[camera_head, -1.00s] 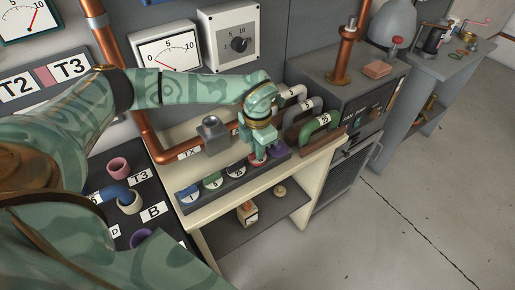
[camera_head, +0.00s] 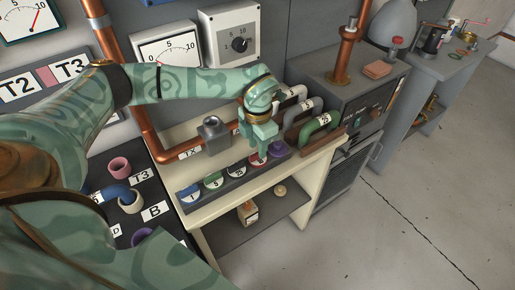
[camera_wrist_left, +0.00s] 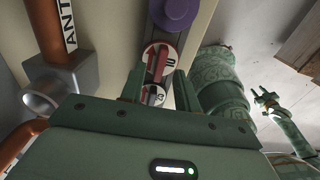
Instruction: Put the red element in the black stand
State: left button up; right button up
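The red element (camera_head: 255,160) sits in the dark stand (camera_head: 226,183), in a row with other round elements, just left of the purple one. In the left wrist view the red element (camera_wrist_left: 159,61) shows its face with a red arrow, beyond and between my fingertips. My left gripper (camera_head: 264,150) is just above it, fingers pointing down. In the left wrist view its fingers (camera_wrist_left: 159,80) are apart with nothing between them. My right gripper (camera_wrist_left: 266,99) shows small at the right of the left wrist view, its fingers apart and empty.
The purple element (camera_head: 279,149) is close to my left fingers. Behind are a grey socket block (camera_head: 213,134) on copper pipe and several handled plugs, the green one (camera_head: 319,126) nearest.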

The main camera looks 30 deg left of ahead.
pick_arm(q)
notch_tip(320, 180, up, 10)
jog(key=p, duration=0.1)
jog(key=shift+r+p, duration=0.25)
jog(key=shift+p, duration=0.1)
